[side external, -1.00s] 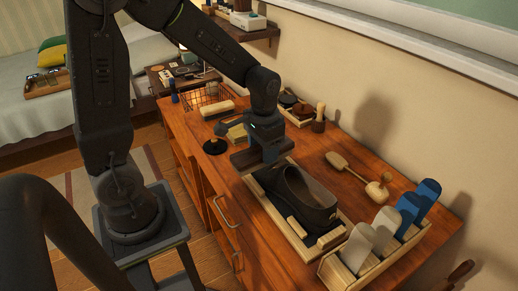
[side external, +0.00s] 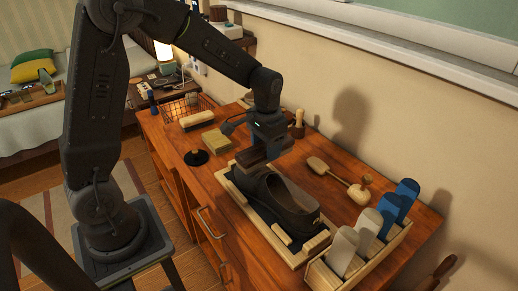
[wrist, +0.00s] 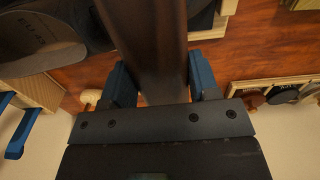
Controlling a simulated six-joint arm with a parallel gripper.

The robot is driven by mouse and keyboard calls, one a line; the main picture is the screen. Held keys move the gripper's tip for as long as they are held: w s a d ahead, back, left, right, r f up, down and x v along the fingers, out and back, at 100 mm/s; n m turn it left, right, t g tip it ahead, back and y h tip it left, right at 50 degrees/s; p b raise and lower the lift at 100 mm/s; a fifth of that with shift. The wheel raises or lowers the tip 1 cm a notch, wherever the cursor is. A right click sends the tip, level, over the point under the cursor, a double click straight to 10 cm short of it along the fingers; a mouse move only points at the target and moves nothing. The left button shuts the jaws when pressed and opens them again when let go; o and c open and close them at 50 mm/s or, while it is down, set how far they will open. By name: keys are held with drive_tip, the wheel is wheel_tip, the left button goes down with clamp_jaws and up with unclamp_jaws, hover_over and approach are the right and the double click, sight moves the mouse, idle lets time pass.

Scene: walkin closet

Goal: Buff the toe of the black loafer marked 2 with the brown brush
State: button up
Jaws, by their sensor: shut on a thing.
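The black loafer (side external: 290,200) sits in a shallow wooden tray (side external: 236,192) on the dresser, its toe toward my gripper. A number on it cannot be read. In the wrist view the loafer's opening and printed insole (wrist: 45,38) show at the upper left. My gripper (wrist: 160,82) is shut on the brown brush (wrist: 148,30), its blue fingers on either side of the handle. In the side view the brush (side external: 252,157) is at the toe end of the loafer, over or against it; I cannot tell whether it touches. The bristles are hidden.
A wooden double-ended tool (side external: 338,179) lies to the right. A light-bristled brush (side external: 197,120), folded yellow cloth (side external: 216,141), black round stand (side external: 197,157) and wire basket (side external: 185,107) are behind.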

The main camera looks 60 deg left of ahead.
drive_tip(key=shift+w, duration=0.2)
drive_tip(key=shift+s+d+f, duration=0.15)
drive_tip(key=shift+s, duration=2.2)
drive_tip(key=shift+s+d+f, duration=0.1)
drive_tip(key=shift+s+f, duration=0.05)
drive_tip(key=shift+s, duration=2.15)
wheel_tip(320, 180, up, 7)
drive_tip(key=a, duration=0.2)
drive_tip(key=shift+w+a, duration=0.1)
drive_tip(key=shift+w, duration=0.05)
